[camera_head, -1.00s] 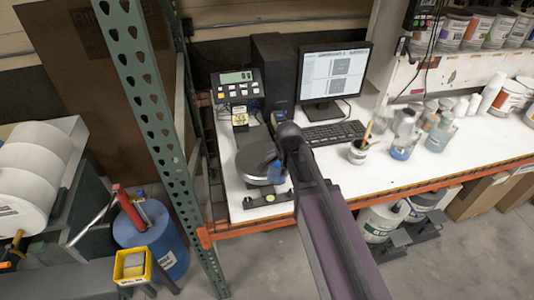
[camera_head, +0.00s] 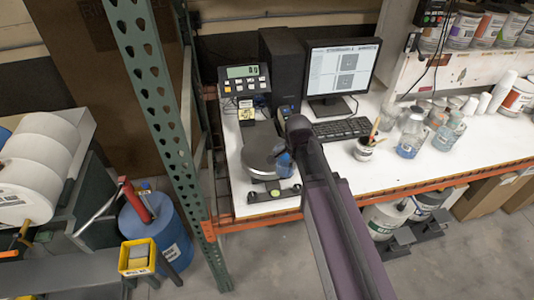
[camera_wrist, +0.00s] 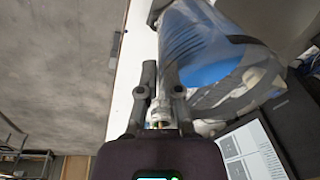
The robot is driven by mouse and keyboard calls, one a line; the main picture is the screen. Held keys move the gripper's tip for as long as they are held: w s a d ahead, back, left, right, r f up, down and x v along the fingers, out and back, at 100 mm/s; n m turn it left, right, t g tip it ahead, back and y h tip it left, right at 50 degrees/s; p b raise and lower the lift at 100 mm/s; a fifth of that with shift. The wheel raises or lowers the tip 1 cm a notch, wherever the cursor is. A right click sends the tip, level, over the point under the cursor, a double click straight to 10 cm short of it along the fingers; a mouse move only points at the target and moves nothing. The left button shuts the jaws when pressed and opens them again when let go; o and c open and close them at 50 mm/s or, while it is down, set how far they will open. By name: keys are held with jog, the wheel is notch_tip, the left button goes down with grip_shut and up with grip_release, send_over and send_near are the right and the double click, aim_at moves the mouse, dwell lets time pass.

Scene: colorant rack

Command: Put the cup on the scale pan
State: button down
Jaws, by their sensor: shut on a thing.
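The cup (camera_wrist: 205,50) is clear with blue in its lower part. It fills the upper middle of the wrist view. My gripper (camera_wrist: 163,88) is shut on its handle side. In the head view the blue of the cup (camera_head: 284,163) shows beside my arm, overlapping the right edge of the round grey scale pan (camera_head: 258,157). I cannot tell whether the cup touches the pan or hangs above it. My arm hides the gripper's fingers in the head view. The scale display (camera_head: 243,72) stands behind the pan.
A monitor (camera_head: 341,70) and keyboard (camera_head: 342,130) stand right of the scale. A small pot with brushes (camera_head: 364,150) and clear pitchers (camera_head: 410,140) are farther right on the white bench (camera_head: 330,210). A green rack post (camera_head: 160,110) rises left of the scale.

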jog(key=shift+w+d, duration=0.1)
jog(key=shift+d, duration=0.45)
jog(key=shift+a, duration=0.1)
jog(key=w+a+f+b, duration=0.1)
jog(key=w+a, duration=0.6)
jog(key=w, duration=0.5)
jog(key=shift+w+a+f, duration=0.2)
jog(key=shift+w+a, duration=0.05)
jog(key=shift+w, duration=0.1)
jog(key=shift+w+a+f+b, duration=0.1)
jog(key=shift+w+f+b, duration=0.1)
jog(key=shift+f+b, duration=0.45)
jog(key=shift+w+a+f+b, duration=0.1)
jog(key=shift+w+f+b, duration=0.05)
jog(key=shift+f+b, duration=0.5)
jog(key=shift+w+a+f+b, duration=0.1)
jog(key=shift+w+f+b, duration=0.1)
jog(key=shift+f+b, duration=0.45)
jog(key=c, duration=0.8)
grip_release()
